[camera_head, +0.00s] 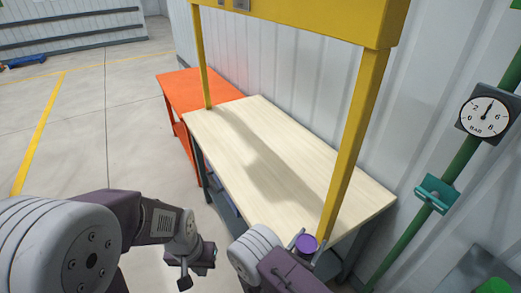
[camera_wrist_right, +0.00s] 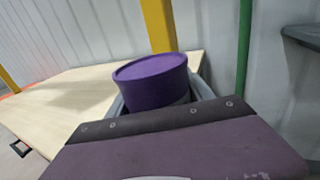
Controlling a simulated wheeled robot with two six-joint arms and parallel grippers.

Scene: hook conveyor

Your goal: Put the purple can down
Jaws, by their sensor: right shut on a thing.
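The purple can (camera_head: 307,243) is in my right gripper (camera_head: 306,245), at the near end of the pale wooden table (camera_head: 290,160), close to the yellow post. In the right wrist view the can (camera_wrist_right: 152,80) stands roughly upright between the gripper's grey fingers, with the tabletop (camera_wrist_right: 60,110) behind it. Its lower part is hidden by the gripper body. I cannot tell how high it is above the table. My left gripper (camera_head: 197,268) hangs over the floor, left of the table, with no object seen in it. Its finger opening is unclear.
The tabletop is bare. A yellow frame post (camera_head: 352,150) rises at its right side, with a yellow beam (camera_head: 310,15) above. An orange table (camera_head: 190,88) adjoins the far end. A green pipe with a gauge (camera_head: 486,113) stands at the right by the wall.

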